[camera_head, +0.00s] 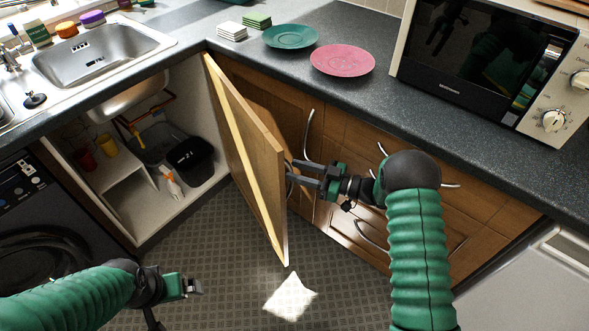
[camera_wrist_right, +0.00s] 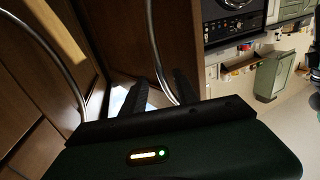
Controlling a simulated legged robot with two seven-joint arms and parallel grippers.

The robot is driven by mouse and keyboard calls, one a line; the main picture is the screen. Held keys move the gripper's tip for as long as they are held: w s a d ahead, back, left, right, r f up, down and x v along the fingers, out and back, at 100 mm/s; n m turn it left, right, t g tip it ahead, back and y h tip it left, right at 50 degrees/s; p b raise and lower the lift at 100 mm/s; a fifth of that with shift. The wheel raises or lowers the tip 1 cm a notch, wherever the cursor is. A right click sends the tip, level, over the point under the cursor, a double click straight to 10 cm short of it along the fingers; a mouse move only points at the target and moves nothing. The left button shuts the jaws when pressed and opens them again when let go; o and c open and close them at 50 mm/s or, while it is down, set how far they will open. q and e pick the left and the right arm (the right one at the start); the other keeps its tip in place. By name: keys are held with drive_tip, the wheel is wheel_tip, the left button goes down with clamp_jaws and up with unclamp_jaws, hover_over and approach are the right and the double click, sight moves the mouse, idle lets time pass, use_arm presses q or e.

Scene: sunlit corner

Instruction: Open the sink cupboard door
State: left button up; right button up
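The sink cupboard door (camera_head: 245,150) stands wide open, swung out from under the sink counter. The cupboard interior (camera_head: 150,195) is exposed. My right gripper (camera_head: 297,174) is at the outer face of the door, by its curved metal handle (camera_head: 290,186). In the right wrist view the fingers (camera_wrist_right: 160,92) are apart, and the handle (camera_wrist_right: 154,50) runs down between them. Whether they touch it is unclear. My left gripper (camera_head: 192,287) is low at the left, above the floor and away from the door; its fingers are too small to read.
A black bin (camera_head: 187,160) and bottles are inside the cupboard. A wooden cabinet and drawers (camera_head: 345,140) stand close behind the door and right gripper. A washing machine (camera_head: 40,230) is at left. A sunlit patch (camera_head: 290,297) lies on the open tiled floor.

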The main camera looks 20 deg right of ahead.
drive_tip(key=v, duration=0.6)
drive_tip(key=shift+d+p, duration=0.2)
drive_tip(key=shift+p, duration=0.25)
drive_tip(key=w+d+r+m+t+h, duration=0.2)
drive_tip(key=w+r+m+t+h, duration=0.15)
drive_tip(key=w+h, duration=0.4)
drive_tip(key=s+a+f+m+g+h, duration=0.2)
drive_tip(key=s+m+g+h, duration=0.25)
drive_tip(key=s, duration=1.05)
drive_tip(key=s+a+f+m+g+h, duration=0.25)
drive_tip(key=s+g, duration=0.35)
drive_tip(key=s, duration=0.8)
wheel_tip(320, 180, up, 21)
drive_tip(key=s+p, duration=0.1)
drive_tip(key=p, duration=1.9)
drive_tip(key=shift+d+g, duration=0.3)
drive_tip(key=shift+g, duration=0.1)
